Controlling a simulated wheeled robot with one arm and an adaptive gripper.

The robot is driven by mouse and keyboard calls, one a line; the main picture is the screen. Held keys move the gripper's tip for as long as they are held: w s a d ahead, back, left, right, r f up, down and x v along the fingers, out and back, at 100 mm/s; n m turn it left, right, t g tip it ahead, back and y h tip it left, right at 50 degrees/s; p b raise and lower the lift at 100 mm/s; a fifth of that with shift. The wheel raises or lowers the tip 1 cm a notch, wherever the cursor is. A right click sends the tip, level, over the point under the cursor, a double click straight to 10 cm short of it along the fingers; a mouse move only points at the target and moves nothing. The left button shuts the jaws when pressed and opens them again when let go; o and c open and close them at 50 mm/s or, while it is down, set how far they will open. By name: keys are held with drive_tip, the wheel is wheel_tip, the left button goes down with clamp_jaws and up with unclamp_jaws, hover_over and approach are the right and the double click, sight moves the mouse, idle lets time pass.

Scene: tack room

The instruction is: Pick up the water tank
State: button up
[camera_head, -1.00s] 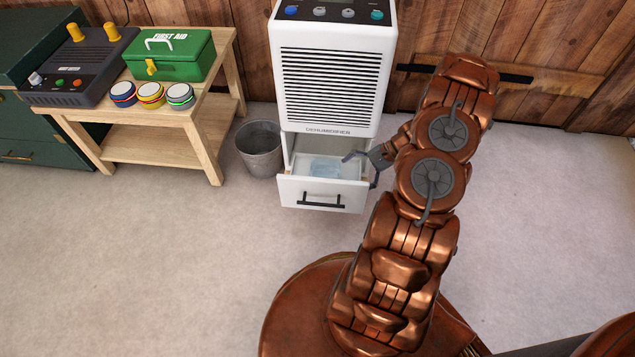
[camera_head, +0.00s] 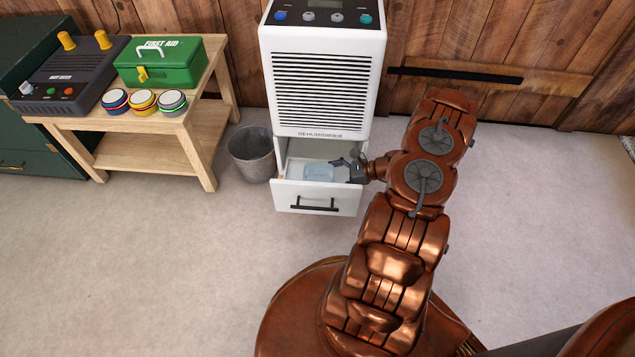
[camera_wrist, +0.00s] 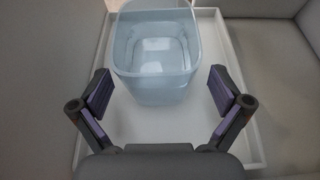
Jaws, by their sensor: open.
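The water tank (camera_wrist: 155,85) is a pale blue, see-through open container. It stands in the open white drawer (camera_head: 317,197) at the bottom of the white dehumidifier (camera_head: 322,85). In the head view the tank (camera_head: 318,173) shows small inside the drawer. My gripper (camera_head: 342,163) is at the right side of the drawer opening, reaching in over it. In the wrist view my gripper (camera_wrist: 163,94) is open, with its two purple-padded fingers apart on either side of the tank's near part. I see no finger touching the tank.
A metal bucket (camera_head: 252,153) stands on the floor just left of the drawer. A wooden table (camera_head: 150,140) at the left holds a green first aid box (camera_head: 172,65), a dark device and several round tins. The floor in front of the drawer is clear.

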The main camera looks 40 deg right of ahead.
sight(318, 179)
drive_tip(key=shift+b+x, duration=0.7)
drive_tip(key=shift+x, duration=1.45)
drive_tip(key=shift+a, duration=0.1)
drive_tip(key=shift+c, duration=0.2)
drive_tip(key=c, duration=1.5)
drive_tip(key=shift+o, duration=0.2)
drive_tip(key=shift+r, duration=0.2)
